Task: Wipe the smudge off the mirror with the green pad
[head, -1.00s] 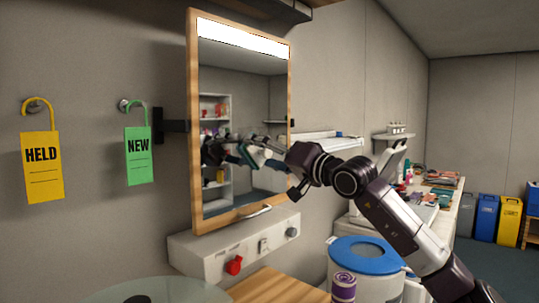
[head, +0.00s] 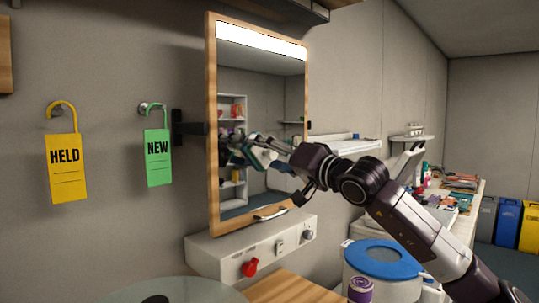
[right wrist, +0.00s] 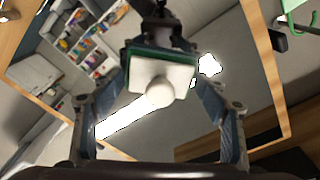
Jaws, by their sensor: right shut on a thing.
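The mirror (head: 285,180) hangs on the wall in a light wooden frame, with a bright strip along its top. My right gripper (head: 271,153) is in front of its lower middle part. In the right wrist view the gripper (right wrist: 160,72) is shut on the green pad (right wrist: 130,54), which has a white block back and a round white knob facing the camera. The pad's face points toward the mirror; I cannot tell if it touches the glass. I cannot make out the smudge among the reflections. My left gripper is not in view.
A control box (head: 262,248) with a red knob sits below the mirror. Yellow HELD (head: 66,180) and green NEW (head: 158,170) tags hang at left. A blue-lidded bin (head: 385,260) and a cluttered counter (head: 470,210) are at right.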

